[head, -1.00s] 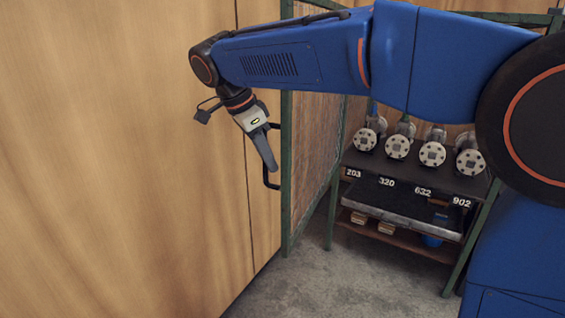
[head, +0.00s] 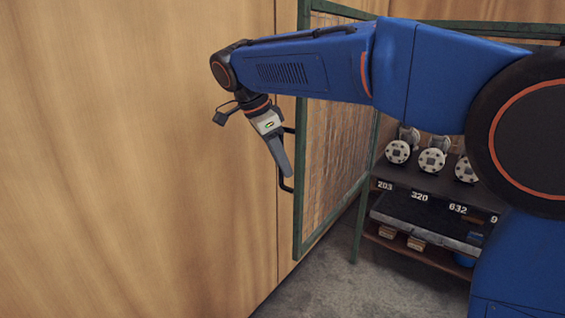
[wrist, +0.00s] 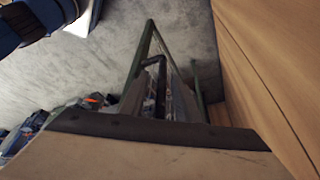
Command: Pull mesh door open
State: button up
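The mesh door (head: 336,150) has a green metal frame and stands swung out at an angle, with a gap to the wooden wall at its left. Its black bar handle (head: 287,185) is on the near upright edge; in the wrist view the handle (wrist: 155,61) runs between my fingers. My gripper (head: 283,163) is at the handle, with its grey fingers pointing down over the bar and hiding its middle. It appears shut on the handle. In the wrist view, my gripper (wrist: 157,95) is partly hidden behind its own tan body.
A wooden wall (head: 130,170) fills the left, close to my wrist. Behind the door stands a dark shelf rack (head: 430,180) with several flanged pipes, numbered 203, 320 and 632, and a grey tray (head: 420,222). Grey concrete floor (head: 345,290) is clear in front of the rack.

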jog(key=shift+d+r, duration=0.1)
jog(key=shift+r, duration=0.2)
jog(key=v, duration=1.7)
jog(key=shift+a, duration=0.2)
jog(key=shift+f, duration=0.15)
